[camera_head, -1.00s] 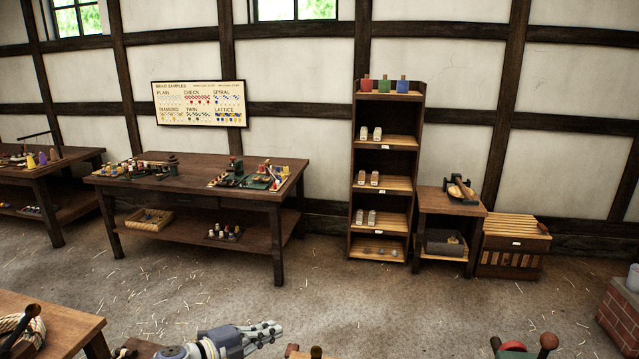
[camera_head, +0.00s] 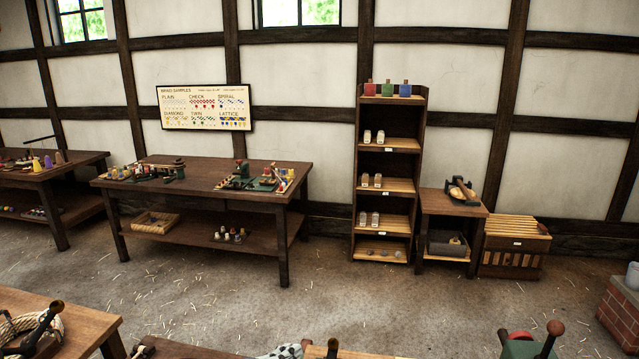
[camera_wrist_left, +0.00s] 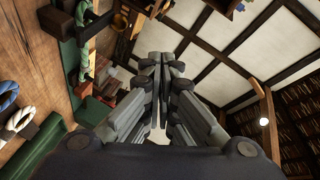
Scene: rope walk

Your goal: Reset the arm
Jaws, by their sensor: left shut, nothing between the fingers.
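My left gripper (camera_wrist_left: 161,62) fills the middle of the left wrist view. Its two fingers lie together with nothing between them. In the head view only a small grey part of my left gripper (camera_head: 284,351) shows at the bottom edge, with the rest cut off. My right gripper is not in either view.
A wooden table (camera_head: 75,318) with rope is at the lower left. A green device with a red knob (camera_head: 520,347) is at the lower right edge. A workbench (camera_head: 205,198), a shelf (camera_head: 418,190) and a slatted crate (camera_head: 513,245) stand along the wall. Straw-strewn floor (camera_head: 330,300) lies clear between.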

